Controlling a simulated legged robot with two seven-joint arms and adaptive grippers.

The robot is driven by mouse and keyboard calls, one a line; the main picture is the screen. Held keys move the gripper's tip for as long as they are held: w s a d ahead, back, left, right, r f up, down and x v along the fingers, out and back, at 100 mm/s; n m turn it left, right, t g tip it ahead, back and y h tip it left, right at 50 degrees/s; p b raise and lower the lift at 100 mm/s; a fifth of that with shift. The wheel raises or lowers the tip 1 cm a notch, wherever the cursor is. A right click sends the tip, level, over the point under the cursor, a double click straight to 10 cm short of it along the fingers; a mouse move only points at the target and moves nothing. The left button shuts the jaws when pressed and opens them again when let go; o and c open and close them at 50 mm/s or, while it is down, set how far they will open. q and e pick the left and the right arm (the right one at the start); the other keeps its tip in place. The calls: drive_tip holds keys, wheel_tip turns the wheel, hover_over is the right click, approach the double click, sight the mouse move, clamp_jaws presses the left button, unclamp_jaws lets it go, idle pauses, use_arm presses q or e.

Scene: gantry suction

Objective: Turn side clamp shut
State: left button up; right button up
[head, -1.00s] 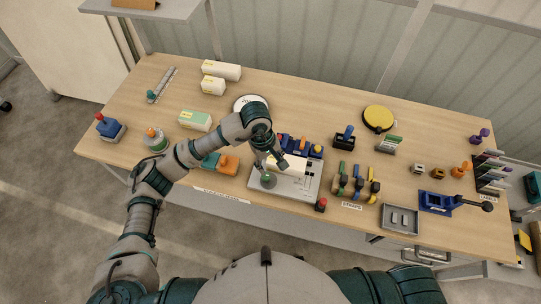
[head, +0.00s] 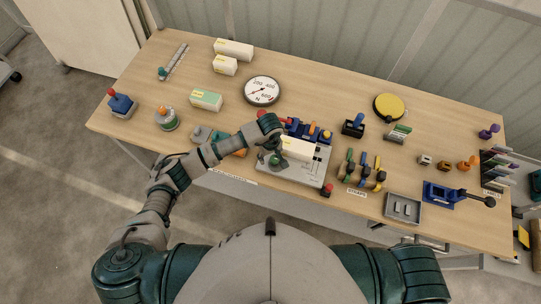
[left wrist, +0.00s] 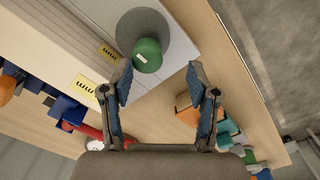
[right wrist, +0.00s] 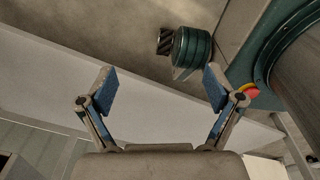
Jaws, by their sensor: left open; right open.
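A grey fixture plate (head: 312,178) lies at the table's front middle, with a white box (head: 297,149) on it. A green knob (head: 275,160) on a dark grey round base stands at the plate's left; I take it to be the side clamp. In the left wrist view the knob (left wrist: 147,55) and its base (left wrist: 143,20) show just beyond my left gripper (left wrist: 158,80). That gripper is open and empty, its left fingertip nearer the knob; contact is not clear. My right gripper (right wrist: 158,78) is open and empty, away from the fixture.
Blue clamps (head: 298,127) stand behind the white box. A red button (head: 328,189) is at the plate's right front. Coloured straps (head: 365,170) and a grey tray (head: 403,208) are further right. A grey and orange item (head: 238,152) lies left of the plate.

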sight(277, 159)
use_arm(q)
drive_tip(key=shift+s+d+f, duration=0.1)
drive_tip(key=shift+d+f, duration=0.05)
drive_tip(key=shift+f, duration=0.35)
drive_tip(key=shift+d+f, duration=0.25)
drive_tip(key=shift+d, duration=0.45)
drive_tip(key=shift+d+f, duration=0.25)
drive_tip(key=shift+d, duration=0.4)
drive_tip(key=shift+c, duration=0.7)
drive_tip(key=shift+a, duration=0.2)
drive_tip(key=c, duration=0.4)
drive_tip(key=shift+a+r, duration=0.1)
drive_tip(key=shift+a, duration=0.25)
drive_tip(key=c, duration=0.4)
drive_tip(key=shift+a, duration=0.5)
clamp_jaws()
drive_tip(key=o, duration=0.9)
unclamp_jaws()
drive_tip(key=shift+w+d, duration=0.1)
drive_tip(key=shift+w, duration=0.1)
drive_tip(key=shift+o, duration=0.2)
drive_tip(key=shift+s+d, duration=0.1)
drive_tip(key=shift+d, duration=0.2)
drive_tip(key=shift+d+r, duration=0.1)
drive_tip(key=shift+r, duration=0.2)
wheel_tip(277, 159, up, 11)
drive_tip(key=shift+a, duration=0.2)
use_arm(e)
drive_tip(key=shift+d, duration=0.6)
